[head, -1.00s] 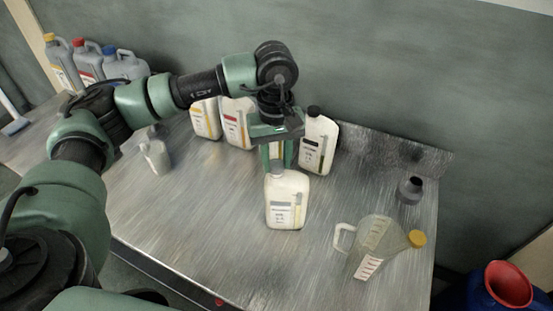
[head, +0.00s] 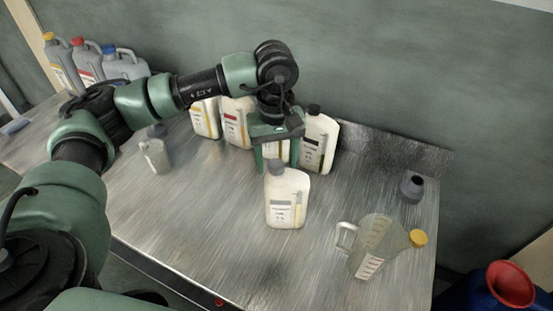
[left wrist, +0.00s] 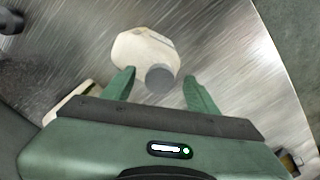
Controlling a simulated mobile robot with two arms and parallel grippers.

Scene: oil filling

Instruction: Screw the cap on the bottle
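The white bottle (head: 287,205) stands upright on the metal table in the head view, with a grey cap (head: 276,168) at its neck. In the left wrist view the bottle (left wrist: 138,48) lies beyond the fingers and its round grey cap (left wrist: 160,78) shows between them. My left gripper (head: 275,158) points down at the cap. Its fingers are spread, with gaps visible on both sides of the cap in the left wrist view, so it is not holding it. How tightly the cap sits is hidden. My right gripper is in neither view.
Several white bottles, including one with a black cap (head: 318,145), stand close behind the gripper. A clear measuring jug (head: 377,247), a yellow cap (head: 418,238) and a dark grey funnel-like piece (head: 411,189) are at right. A small grey bottle (head: 156,155) stands left.

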